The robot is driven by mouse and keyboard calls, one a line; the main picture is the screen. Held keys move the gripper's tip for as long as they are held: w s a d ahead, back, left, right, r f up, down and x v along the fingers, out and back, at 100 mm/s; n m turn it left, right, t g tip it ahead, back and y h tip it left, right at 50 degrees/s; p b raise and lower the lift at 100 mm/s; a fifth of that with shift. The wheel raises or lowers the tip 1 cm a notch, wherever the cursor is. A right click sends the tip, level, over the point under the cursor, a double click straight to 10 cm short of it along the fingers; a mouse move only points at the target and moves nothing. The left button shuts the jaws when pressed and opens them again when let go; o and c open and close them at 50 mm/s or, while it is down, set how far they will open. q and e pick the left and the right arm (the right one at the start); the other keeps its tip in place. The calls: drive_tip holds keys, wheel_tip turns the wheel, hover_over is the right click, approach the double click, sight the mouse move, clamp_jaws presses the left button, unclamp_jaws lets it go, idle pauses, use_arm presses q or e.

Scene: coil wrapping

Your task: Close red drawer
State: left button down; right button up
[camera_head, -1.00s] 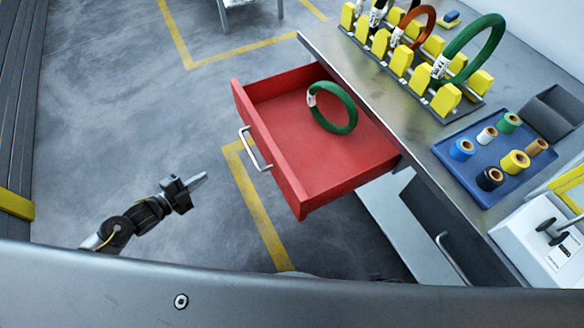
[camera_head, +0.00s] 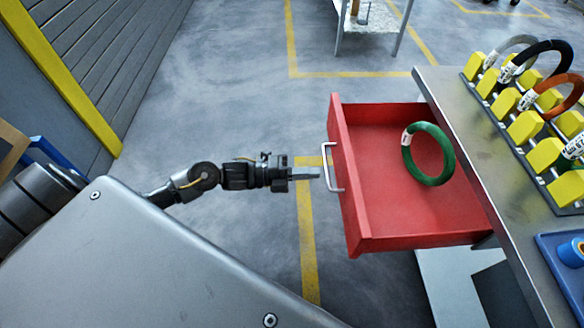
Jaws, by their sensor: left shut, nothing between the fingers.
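The red drawer (camera_head: 395,228) stands pulled out from under the workbench, its front facing left. A silver handle (camera_head: 331,167) is on its front. A green coil (camera_head: 448,150) with a white tag lies inside the drawer. My left gripper (camera_head: 305,173) is shut and empty, just left of the handle and pointing right at it. Its tips seem close to the handle, but I cannot tell whether they touch. My right gripper is not in view.
The grey workbench (camera_head: 462,122) on the right holds a rack of yellow blocks (camera_head: 522,127) with several coils. A blue tray (camera_head: 566,280) shows at the lower right. A metal table (camera_head: 375,18) stands at the back. The floor left of the drawer is clear.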

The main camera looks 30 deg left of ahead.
sight(344, 172)
use_arm(q)
drive_tip(key=x, duration=0.4)
drive_tip(key=shift+w+d, duration=0.45)
drive_tip(key=shift+d, duration=0.2)
drive_tip(key=shift+w+d, duration=0.1)
drive_tip(key=shift+d, duration=0.05)
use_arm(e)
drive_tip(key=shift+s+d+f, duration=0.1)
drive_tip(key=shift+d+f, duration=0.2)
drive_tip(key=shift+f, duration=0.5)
